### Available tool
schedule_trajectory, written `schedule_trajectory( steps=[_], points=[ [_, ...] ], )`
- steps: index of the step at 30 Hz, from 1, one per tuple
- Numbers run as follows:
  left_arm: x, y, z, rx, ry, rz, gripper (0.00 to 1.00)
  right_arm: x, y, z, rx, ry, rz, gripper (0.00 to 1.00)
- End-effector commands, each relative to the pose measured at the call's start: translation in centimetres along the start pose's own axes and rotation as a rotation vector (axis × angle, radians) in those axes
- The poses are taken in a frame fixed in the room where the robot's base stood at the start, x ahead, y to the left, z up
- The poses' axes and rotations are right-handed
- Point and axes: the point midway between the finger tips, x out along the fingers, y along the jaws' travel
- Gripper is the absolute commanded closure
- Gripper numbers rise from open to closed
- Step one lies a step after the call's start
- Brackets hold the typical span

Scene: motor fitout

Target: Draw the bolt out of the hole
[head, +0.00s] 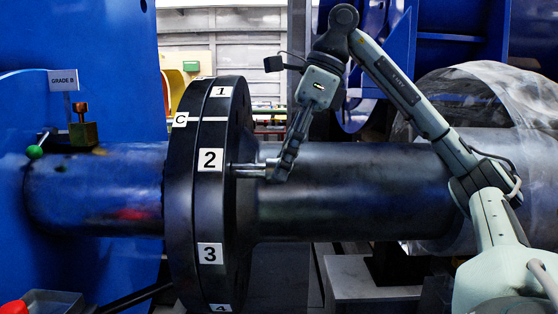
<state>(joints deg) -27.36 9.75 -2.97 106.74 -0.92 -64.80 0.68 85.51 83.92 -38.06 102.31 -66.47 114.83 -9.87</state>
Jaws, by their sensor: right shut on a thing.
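A bolt (248,170) with a grey metal shank lies level at the flange (233,215), beside the label 2. Its left end meets the right face of the flange; how deep it sits in the hole is hidden. My right gripper (279,171) comes down from above, in front of the shaft (350,190), and is shut on the bolt's outer end. The fingers cover part of the bolt. My left gripper is not in view.
Labels 1, 2, 3 and 4 run down the flange rim, with a C label (180,119) at its left. A blue housing (90,240) with a GRADE B tag (63,80) stands at the left. A translucent wrapped cylinder (490,100) is at the right. Open space shows above the shaft.

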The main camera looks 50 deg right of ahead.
Motion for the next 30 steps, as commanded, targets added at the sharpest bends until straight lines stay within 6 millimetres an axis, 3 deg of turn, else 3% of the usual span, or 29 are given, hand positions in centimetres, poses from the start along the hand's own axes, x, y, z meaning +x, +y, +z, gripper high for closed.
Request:
schedule_trajectory(
  steps=[30],
  points=[
    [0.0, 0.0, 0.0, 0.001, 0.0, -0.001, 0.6, -1.5, 0.0, -4.0, 0.007, 0.01, 0.001, 1.0]
  ],
)
